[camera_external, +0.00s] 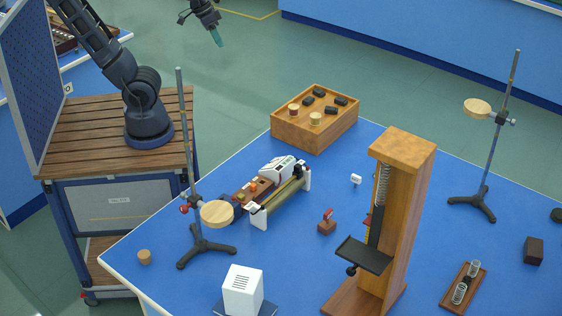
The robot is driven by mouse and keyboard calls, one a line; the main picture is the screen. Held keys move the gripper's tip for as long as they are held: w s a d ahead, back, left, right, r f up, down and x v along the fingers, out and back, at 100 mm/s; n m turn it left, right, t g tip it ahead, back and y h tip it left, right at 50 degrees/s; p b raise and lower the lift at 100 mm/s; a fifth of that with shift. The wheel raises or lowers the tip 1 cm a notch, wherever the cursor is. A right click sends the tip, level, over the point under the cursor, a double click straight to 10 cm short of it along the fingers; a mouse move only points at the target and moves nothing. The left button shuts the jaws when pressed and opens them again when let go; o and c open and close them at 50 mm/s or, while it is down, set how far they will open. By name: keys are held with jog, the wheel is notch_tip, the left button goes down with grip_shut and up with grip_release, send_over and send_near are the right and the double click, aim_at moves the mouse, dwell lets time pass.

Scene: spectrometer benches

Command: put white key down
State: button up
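A small white object (356,180) lies on the blue bench, left of the tall wooden stand; it may be the white key, but it is too small to be sure. My gripper (218,38) is at the top of the picture, high over the floor and well away from the bench objects. Its tip is teal. I cannot tell whether the fingers are open or shut, or whether the teal part is a finger or something held.
The blue bench (300,262) carries a wooden tray (290,132), a white-ended instrument (275,209), a wooden stand (411,200), a red-handled block (327,223), a white box (243,288) and two rod stands (181,130) (499,125). Clear bench lies around the small white object.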

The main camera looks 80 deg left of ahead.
jog(key=s, duration=0.1)
jog(key=s+a+m, duration=0.1)
jog(key=s, duration=0.1)
jog(key=s+a+m+y, duration=0.1)
jog(key=s, duration=0.1)
jog(key=shift+f, duration=0.4)
dwell(0.8)
